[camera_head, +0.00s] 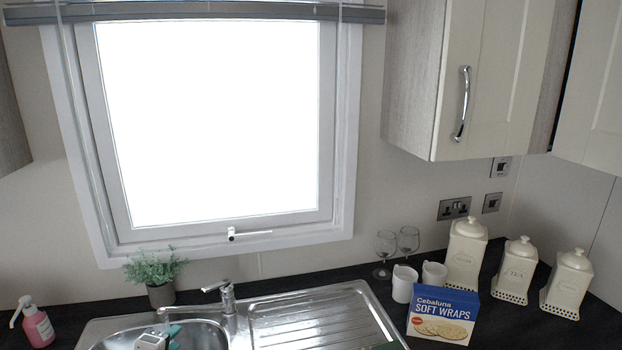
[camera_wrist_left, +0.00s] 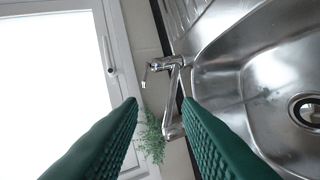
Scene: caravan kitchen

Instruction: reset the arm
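My left gripper (camera_head: 172,335) shows at the bottom edge of the head view, over the sink bowl. In the left wrist view its two green textured fingers (camera_wrist_left: 160,102) are spread wide apart with nothing between their pads. The chrome tap (camera_wrist_left: 175,90) and the sink bowl (camera_wrist_left: 255,60) lie beyond the fingers. In the head view the tap (camera_head: 228,296) stands behind the bowl, to the right of the gripper.
A potted plant (camera_head: 158,276) and pink soap bottle (camera_head: 37,324) stand left. The steel drainer (camera_head: 320,318) is mostly bare. A wraps box (camera_head: 442,315), white mugs (camera_head: 403,284), glasses (camera_head: 385,246) and cream canisters (camera_head: 516,272) stand right. A wall cupboard (camera_head: 490,80) hangs above.

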